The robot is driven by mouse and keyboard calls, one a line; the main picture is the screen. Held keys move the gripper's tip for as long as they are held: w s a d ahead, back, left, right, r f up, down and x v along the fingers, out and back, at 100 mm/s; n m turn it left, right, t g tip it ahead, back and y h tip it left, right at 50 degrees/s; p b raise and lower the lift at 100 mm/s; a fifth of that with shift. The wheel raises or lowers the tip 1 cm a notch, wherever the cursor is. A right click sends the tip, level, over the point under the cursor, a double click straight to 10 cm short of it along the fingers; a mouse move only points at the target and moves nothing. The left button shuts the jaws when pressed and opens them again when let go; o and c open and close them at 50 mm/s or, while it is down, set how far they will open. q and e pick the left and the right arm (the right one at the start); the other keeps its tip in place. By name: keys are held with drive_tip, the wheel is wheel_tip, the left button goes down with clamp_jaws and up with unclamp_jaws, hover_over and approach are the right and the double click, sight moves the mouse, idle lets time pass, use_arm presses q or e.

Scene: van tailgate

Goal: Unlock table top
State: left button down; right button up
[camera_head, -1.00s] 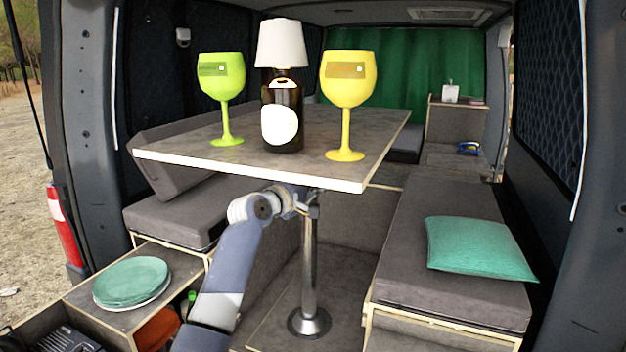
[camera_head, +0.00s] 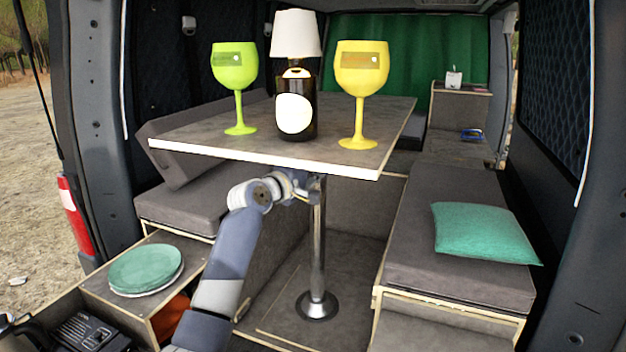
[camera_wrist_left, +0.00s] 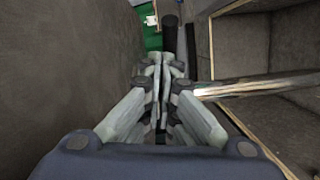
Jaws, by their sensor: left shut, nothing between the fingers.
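The table top (camera_head: 220,140) is a grey slab with a pale edge, level on one shiny metal leg (camera_head: 318,250). My left gripper (camera_head: 308,187) is under its front edge, beside the upper part of the leg. In the left wrist view the gripper (camera_wrist_left: 166,62) is shut and empty. A dark rod (camera_wrist_left: 170,35) stands just beyond its fingertips there; it may be the lock lever, but I cannot tell. The leg (camera_wrist_left: 260,87) runs to the right of the fingers in that view. Any lock is hidden in the head view. My right gripper is out of view.
A lime goblet (camera_head: 238,85), a bottle lamp (camera_head: 296,105) and a yellow goblet (camera_head: 360,90) stand on the table top. Cushioned benches (camera_head: 455,270) flank the table. Plates (camera_head: 146,268) sit on the left drawer unit. Floor around the leg base is clear.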

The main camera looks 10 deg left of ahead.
use_arm(q)
drive_tip(key=s+d+b, duration=0.1)
drive_tip(key=s+b, duration=0.2)
drive_tip(key=s, duration=0.6)
drive_tip(key=shift+d, duration=0.3)
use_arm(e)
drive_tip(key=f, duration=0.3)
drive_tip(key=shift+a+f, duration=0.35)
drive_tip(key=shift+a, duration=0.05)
use_arm(q)
drive_tip(key=shift+r, duration=0.1)
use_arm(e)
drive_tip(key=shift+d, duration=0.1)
